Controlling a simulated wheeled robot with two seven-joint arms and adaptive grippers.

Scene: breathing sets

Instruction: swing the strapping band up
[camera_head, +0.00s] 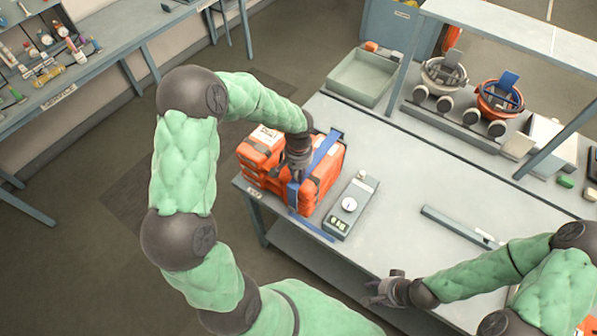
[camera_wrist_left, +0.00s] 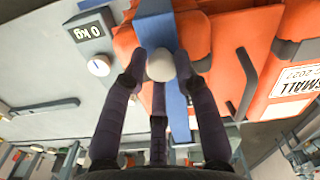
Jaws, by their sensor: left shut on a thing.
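The blue strapping band (camera_head: 325,147) runs across the orange case (camera_head: 326,178) at the left end of the workbench; a blue length also lies on the bench beside the case. My left gripper (camera_head: 295,178) is at the near side of the case. In the left wrist view its fingers (camera_wrist_left: 160,70) are closed around a pale round knob (camera_wrist_left: 160,64) on the blue band (camera_wrist_left: 155,25). The gripper hides part of the band in the head view. My right gripper (camera_head: 376,292) is empty with spread fingers, off the bench's front edge.
A scale (camera_head: 350,206) stands just right of the case; it reads 0 kg in the wrist view. A grey bar (camera_head: 458,226) lies farther right on the workbench (camera_head: 400,180). A green-grey tray (camera_head: 362,77) and a shelf with masks (camera_head: 500,98) are at the back. The bench middle is clear.

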